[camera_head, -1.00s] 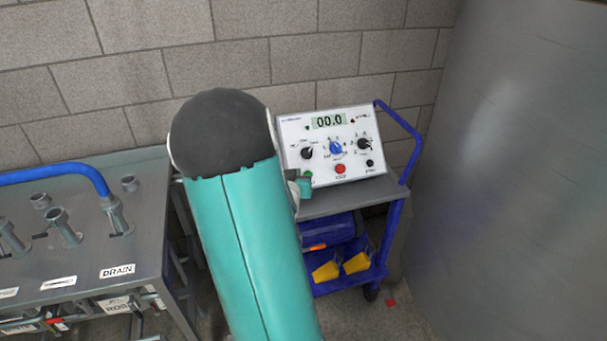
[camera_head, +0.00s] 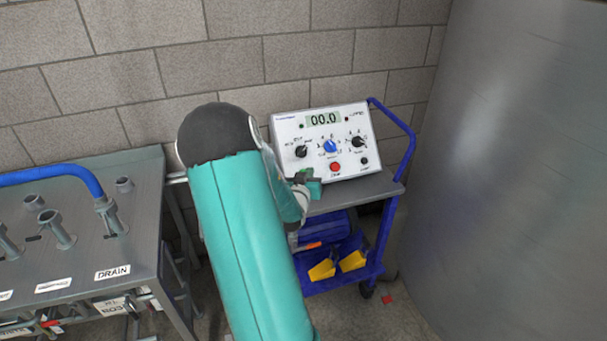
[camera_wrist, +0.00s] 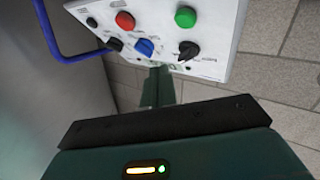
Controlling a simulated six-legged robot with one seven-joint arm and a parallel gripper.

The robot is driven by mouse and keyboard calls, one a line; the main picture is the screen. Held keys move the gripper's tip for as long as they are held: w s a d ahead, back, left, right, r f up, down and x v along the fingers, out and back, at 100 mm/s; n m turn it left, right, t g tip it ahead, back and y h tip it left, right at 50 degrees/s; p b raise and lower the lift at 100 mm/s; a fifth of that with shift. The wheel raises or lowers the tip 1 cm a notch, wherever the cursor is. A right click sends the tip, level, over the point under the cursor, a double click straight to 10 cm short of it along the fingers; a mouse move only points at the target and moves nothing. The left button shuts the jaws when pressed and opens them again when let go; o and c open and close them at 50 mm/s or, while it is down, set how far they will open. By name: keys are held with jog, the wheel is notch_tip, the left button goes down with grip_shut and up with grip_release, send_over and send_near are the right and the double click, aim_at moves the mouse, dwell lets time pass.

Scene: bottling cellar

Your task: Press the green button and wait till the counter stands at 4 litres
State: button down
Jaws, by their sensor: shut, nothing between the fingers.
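The white control box (camera_head: 343,178) stands on a cart, its counter (camera_head: 324,119) reading 00.0. The green button (camera_wrist: 185,17) shows in the wrist view, uncovered, on the box's face near the red button (camera_wrist: 125,20).
The blue cart (camera_head: 375,255) carries the box. A grey bench (camera_head: 130,225) with pipe stubs and a DRAIN label is at the left. A large metal tank (camera_head: 510,170) fills the right. A block wall (camera_head: 240,65) is behind.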

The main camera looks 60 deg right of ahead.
jog(key=shift+w+d+f, duration=0.65)
jog(key=shift+f, duration=0.2)
jog(key=shift+w+d+f, duration=0.65)
jog(key=shift+f, duration=0.2)
dwell(0.8)
jog(key=shift+w+d+f, duration=0.25)
jog(key=shift+w+d+f, duration=0.25)
jog(key=shift+f, duration=0.1)
dwell(1.0)
jog(key=shift+s+a+r, duration=0.5)
jog(key=shift+r, duration=0.1)
jog(key=shift+r, duration=0.1)
jog(key=shift+s+a+r, duration=0.65)
jog(key=shift+r, duration=0.15)
jog(key=shift+s+a+r, duration=0.65)
jog(key=shift+r, duration=0.15)
